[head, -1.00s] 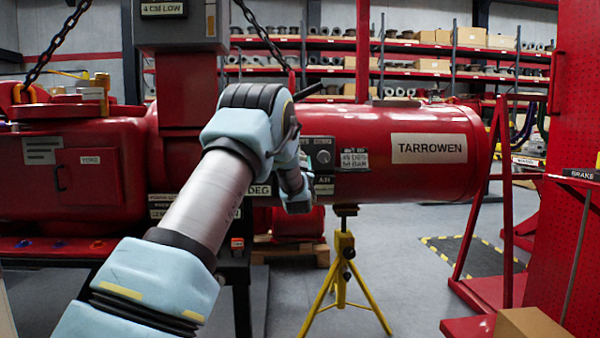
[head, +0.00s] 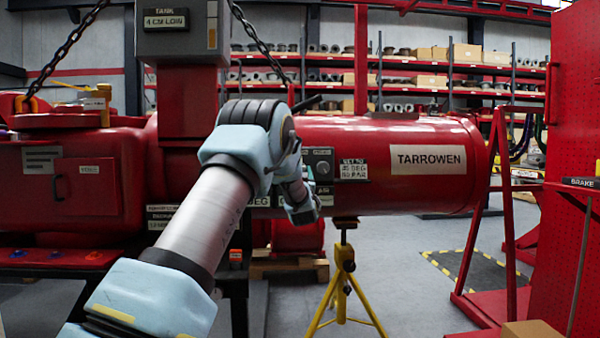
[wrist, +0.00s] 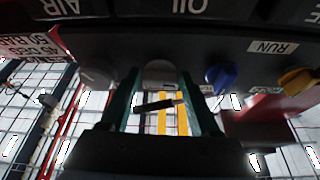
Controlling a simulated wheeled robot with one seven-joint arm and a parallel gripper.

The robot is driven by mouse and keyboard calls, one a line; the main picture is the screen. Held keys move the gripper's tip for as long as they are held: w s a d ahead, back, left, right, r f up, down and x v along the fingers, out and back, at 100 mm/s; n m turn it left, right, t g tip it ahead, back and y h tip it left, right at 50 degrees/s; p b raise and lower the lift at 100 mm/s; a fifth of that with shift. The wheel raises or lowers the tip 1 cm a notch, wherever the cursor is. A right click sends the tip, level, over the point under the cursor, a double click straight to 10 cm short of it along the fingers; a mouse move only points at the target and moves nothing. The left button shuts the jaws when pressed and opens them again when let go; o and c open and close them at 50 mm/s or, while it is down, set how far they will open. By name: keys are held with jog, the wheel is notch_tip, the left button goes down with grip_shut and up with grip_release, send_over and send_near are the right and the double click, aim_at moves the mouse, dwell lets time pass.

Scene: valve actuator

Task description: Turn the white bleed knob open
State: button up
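In the wrist view a dark panel shows upside down with a row of knobs along its edge. A pale grey-white knob (wrist: 160,73) sits between the fingertips of my gripper (wrist: 160,80). The fingers stand apart on either side of it; I cannot tell whether they touch it. A second pale knob (wrist: 95,77) is left of the fingers. No bleed label is readable, so I cannot tell which pale knob is the bleed knob.
A blue knob (wrist: 221,77) is close to the right finger, and a yellow knob (wrist: 299,80) is farther right, by a RUN label (wrist: 272,47). The red TARROWEN cylinder (head: 380,190) is above a yellow stand (head: 344,260).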

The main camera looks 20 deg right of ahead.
jog(key=shift+o, duration=1.3)
jog(key=v, duration=1)
jog(key=shift+s+b, duration=0.3)
jog(key=shift+s, duration=0.05)
jog(key=shift+f, duration=0.15)
